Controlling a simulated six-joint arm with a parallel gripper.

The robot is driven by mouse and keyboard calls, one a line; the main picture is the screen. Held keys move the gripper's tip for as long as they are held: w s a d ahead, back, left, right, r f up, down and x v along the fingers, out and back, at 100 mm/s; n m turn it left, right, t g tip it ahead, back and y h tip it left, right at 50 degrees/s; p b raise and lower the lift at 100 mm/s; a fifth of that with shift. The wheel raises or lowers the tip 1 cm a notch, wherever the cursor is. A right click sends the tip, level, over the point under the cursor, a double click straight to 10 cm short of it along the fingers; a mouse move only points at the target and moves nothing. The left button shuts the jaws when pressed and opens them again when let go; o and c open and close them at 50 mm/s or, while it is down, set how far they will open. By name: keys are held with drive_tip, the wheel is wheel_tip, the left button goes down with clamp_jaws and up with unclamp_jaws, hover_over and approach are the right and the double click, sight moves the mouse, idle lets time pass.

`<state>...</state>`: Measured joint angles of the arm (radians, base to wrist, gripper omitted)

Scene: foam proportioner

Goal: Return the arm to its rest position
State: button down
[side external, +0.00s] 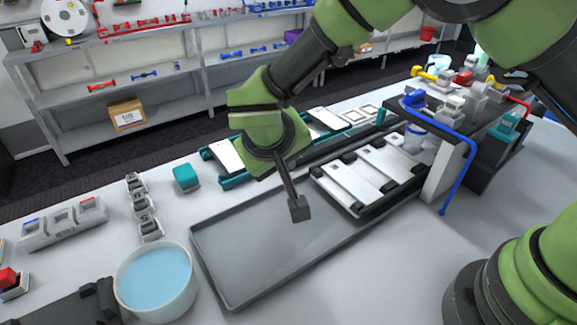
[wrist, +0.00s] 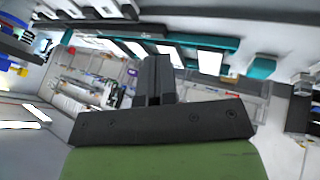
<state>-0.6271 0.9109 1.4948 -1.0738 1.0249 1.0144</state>
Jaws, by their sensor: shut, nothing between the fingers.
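My arm is green and black and reaches in from the upper right in the side external view. My gripper (side external: 299,208) hangs over the grey tray (side external: 225,275), its dark fingers together with nothing between them. In the wrist view my gripper (wrist: 154,62) shows as two dark fingers closed side by side. I cannot tell the exact height of the fingertips above the tray.
Right of the tray is a black rack with white panels (side external: 370,172). A foam proportioner with a blue pipe (side external: 459,180) stands further right. A bowl of blue liquid (side external: 155,280), a teal block (side external: 187,178) and switch modules (side external: 63,222) are left. Shelves (side external: 190,80) stand behind.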

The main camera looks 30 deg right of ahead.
drive_tip(key=s+d+r+m+g+y, duration=0.1)
drive_tip(key=s+d+r+y, duration=0.1)
drive_tip(key=s+d+r, duration=0.35)
drive_tip(key=s+d+r+m+y, duration=0.1)
drive_tip(key=s+d+r, duration=0.15)
drive_tip(key=r, duration=0.65)
drive_tip(key=s+d+r+t+y, duration=0.2)
drive_tip(key=s, duration=0.5)
drive_tip(key=s+d+r+m+t+y, duration=0.1)
drive_tip(key=s+d+r+t+y, duration=0.1)
drive_tip(key=s, duration=0.4)
drive_tip(key=shift+s+r, duration=0.35)
drive_tip(key=shift+r, duration=0.1)
